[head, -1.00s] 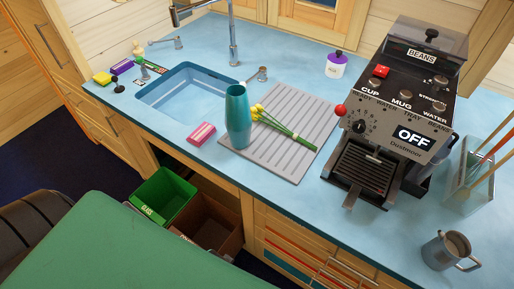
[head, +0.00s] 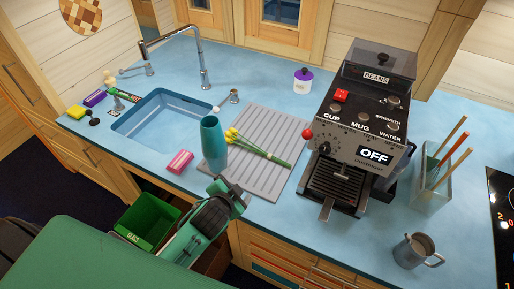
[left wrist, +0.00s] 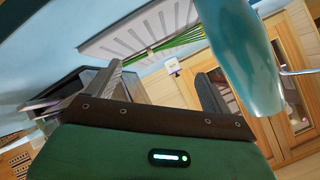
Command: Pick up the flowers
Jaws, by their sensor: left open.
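The flowers (head: 258,148), a bunch with yellow heads and long green stems, lie on the grey ribbed drying mat (head: 282,129). Their heads are close beside the upright teal vase (head: 213,145). My left gripper (head: 232,188) is in front of the vase and the mat, near the counter's front edge, apart from the flowers. In the left wrist view my left gripper (left wrist: 163,82) is open and empty. The green stems (left wrist: 180,42) show beyond the fingers, and the vase (left wrist: 240,55) is close on the right. My right gripper is not in view.
A coffee machine (head: 362,130) stands right of the mat. A pink sponge (head: 180,162) lies left of the vase, in front of the sink (head: 160,117). A mug (head: 413,250) and a glass holder with sticks (head: 432,180) are farther right. A green bin (head: 148,222) is below the counter.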

